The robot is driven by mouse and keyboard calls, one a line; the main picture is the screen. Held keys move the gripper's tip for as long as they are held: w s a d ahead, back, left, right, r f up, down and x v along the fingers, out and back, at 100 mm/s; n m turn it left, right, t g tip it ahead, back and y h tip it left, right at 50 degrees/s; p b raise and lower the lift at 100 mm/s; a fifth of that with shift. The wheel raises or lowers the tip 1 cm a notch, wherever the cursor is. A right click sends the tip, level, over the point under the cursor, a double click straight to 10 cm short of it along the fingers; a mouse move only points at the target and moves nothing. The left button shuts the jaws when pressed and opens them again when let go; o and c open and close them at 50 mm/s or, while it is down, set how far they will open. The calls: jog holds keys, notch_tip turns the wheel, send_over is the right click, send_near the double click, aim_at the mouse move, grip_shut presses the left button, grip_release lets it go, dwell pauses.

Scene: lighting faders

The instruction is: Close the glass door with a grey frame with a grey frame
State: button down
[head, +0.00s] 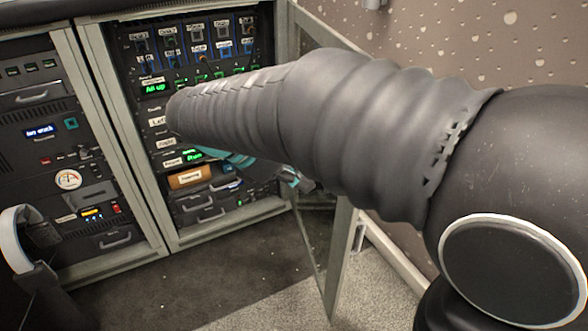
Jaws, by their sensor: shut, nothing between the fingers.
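The glass door with a grey frame (340,258) stands open at the right side of the right-hand rack, swung out toward me. Its top bar runs from the rack's upper right corner, and its glass pane (311,243) shows below my arm. My arm crosses in front of the door and hides its middle. My gripper (300,183) shows only in part below the arm, dark with teal parts, beside the door's inner side. It is shut and holds nothing. I cannot tell whether it touches the door.
The right-hand rack (164,236) holds lit panels, faders, drawers and an orange-brown labelled box (190,177). A second rack (110,262) stands at its left. A chair-like object (30,255) is at the lower left. Dark floor (215,285) in front of the racks is clear. A speckled wall (450,45) is behind the door.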

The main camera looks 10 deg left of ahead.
jog(key=w+d+f, duration=0.2)
jog(key=d+f, duration=0.1)
jog(key=d, duration=0.4)
jog(key=shift+w+f, duration=0.25)
jog(key=shift+w, duration=0.05)
